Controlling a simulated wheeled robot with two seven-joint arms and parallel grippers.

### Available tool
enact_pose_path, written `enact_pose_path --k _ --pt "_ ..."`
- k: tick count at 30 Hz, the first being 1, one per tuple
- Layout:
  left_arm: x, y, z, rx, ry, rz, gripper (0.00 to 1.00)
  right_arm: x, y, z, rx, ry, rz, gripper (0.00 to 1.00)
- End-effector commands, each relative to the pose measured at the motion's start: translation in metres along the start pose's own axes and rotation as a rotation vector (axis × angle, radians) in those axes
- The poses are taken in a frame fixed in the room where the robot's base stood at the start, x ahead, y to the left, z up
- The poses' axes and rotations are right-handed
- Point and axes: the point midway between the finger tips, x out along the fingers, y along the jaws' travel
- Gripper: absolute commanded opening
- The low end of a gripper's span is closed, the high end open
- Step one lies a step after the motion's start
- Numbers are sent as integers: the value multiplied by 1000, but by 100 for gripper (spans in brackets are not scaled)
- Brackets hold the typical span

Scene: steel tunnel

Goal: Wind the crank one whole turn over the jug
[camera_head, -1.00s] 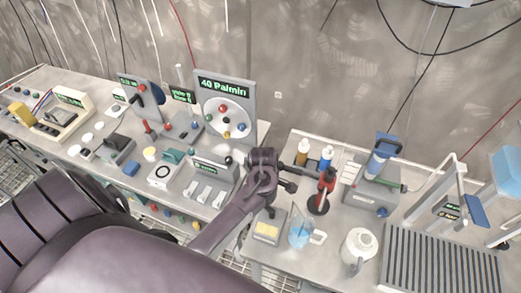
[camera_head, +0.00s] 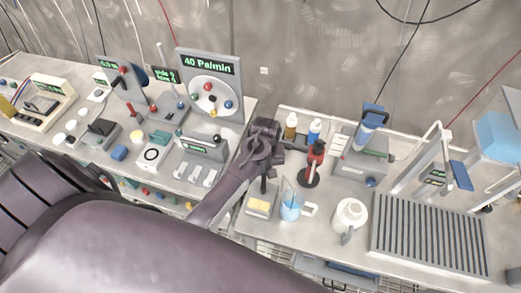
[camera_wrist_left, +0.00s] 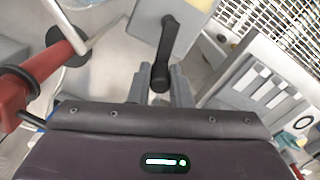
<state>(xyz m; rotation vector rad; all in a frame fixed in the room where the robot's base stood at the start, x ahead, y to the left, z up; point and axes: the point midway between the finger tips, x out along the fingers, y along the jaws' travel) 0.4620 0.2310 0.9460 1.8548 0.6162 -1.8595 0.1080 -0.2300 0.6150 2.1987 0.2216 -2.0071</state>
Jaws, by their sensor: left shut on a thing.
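The crank (camera_wrist_left: 168,45) is a black arm with a knob-like grip, on a grey block in the left wrist view. My left gripper (camera_wrist_left: 160,88) is shut on the crank's grip. In the head view my left gripper (camera_head: 267,165) is above the grey stand with a yellow pad (camera_head: 258,206); my own wrist hides most of the crank there. The glass jug (camera_head: 292,210) holds blue liquid and has a thin rod in it. It stands just right of that stand, below and beside my gripper. My right gripper is in neither view.
A red and black stand (camera_head: 314,162) is close right of my gripper, and a white round vessel (camera_head: 350,215) stands right of the jug. A switch panel (camera_head: 197,172) is to the left. A ribbed grey tray (camera_head: 430,235) fills the right end.

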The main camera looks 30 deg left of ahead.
Motion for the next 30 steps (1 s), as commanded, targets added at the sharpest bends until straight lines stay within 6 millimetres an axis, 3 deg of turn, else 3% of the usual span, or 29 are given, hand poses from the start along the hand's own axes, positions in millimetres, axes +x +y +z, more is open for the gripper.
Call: enact_pose_path --k 18,30 --pt "0 21 10 558 3 0 0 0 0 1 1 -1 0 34" --pt "0 27 16 758 5 0 0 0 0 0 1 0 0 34"
